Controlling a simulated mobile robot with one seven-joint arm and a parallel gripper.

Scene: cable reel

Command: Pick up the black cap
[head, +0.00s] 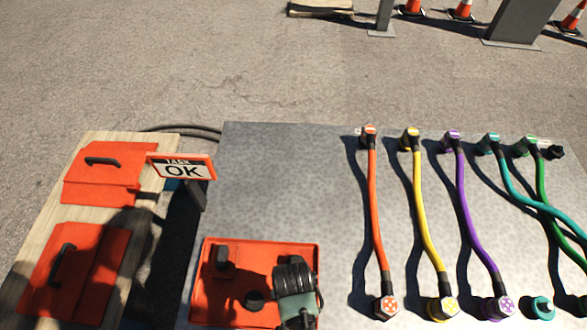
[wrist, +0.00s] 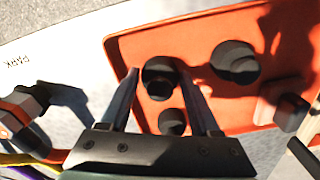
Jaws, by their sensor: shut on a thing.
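My gripper (wrist: 159,70) shows in the wrist view with its two fingers on either side of a round black cap (wrist: 158,89). It is shut on this cap, above the orange-red tray (wrist: 130,42). Another dark round piece (wrist: 172,122) shows just below the held cap, between the fingers. A larger dark round piece (wrist: 235,62) lies to the right. In the head view my wrist covers the right part of the tray (head: 207,308), and the fingertips and held cap cannot be made out. A low black piece (head: 254,299) lies on the tray left of my wrist.
A taller black piece (head: 225,258) stands at the tray's back left. Orange (head: 374,210), yellow (head: 420,215), purple (head: 466,210) and green cables run along the grey plate (head: 290,170) to the right.

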